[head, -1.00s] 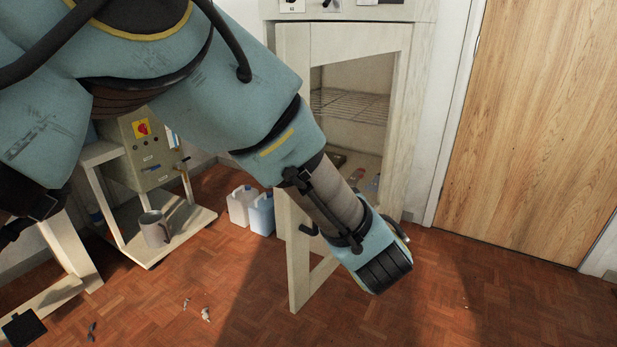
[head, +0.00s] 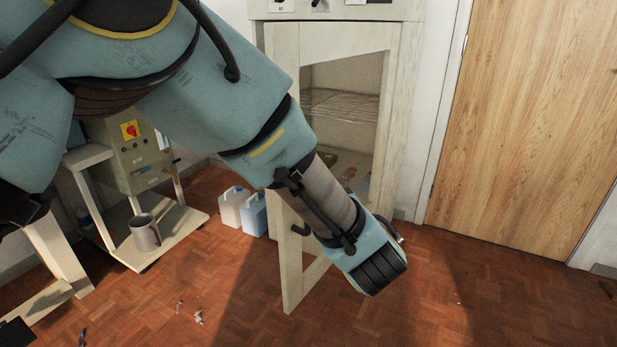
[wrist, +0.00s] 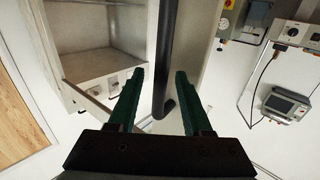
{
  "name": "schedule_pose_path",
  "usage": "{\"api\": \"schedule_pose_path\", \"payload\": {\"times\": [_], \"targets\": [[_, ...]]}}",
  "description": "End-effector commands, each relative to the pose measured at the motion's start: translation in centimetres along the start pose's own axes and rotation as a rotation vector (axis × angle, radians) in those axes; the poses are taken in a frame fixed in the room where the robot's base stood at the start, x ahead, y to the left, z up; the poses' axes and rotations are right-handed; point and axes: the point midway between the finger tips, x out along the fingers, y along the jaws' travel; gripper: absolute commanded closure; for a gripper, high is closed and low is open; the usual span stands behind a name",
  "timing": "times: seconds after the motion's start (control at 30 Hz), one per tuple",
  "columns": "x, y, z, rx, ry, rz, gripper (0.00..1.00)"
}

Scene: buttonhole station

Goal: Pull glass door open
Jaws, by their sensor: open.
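The glass door (head: 283,170) has a cream wooden frame and stands ajar, its lower left corner swung out over the floor. Its dark handle (head: 300,230) shows only as a small hook beside my arm in the head view. In the wrist view the handle (wrist: 166,50) is a black bar running between the two green fingers of my gripper (wrist: 160,73). The fingers are open, one on each side of the bar, with gaps visible. My arm covers part of the door in the head view, and the fingers are hidden there.
The cabinet (head: 408,100) behind the door holds a wire shelf (head: 340,103) and small items. Left of it stand two jugs (head: 243,210) and a low trolley (head: 185,222) bearing a grey mug (head: 145,232). A wooden room door (head: 510,130) is at right. The front floor is mostly clear.

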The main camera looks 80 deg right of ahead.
Motion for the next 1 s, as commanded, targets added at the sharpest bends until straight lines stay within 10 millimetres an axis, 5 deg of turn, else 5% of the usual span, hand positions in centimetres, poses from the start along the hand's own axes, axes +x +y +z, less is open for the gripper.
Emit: {"api": "schedule_pose_path", "payload": {"times": [0.5,1.0], "targets": [[-9.0,0.1,0.1,0.000,0.000,0.004,0.50],[-10.4,0.1,0.0,0.000,0.001,0.002,0.50]]}}
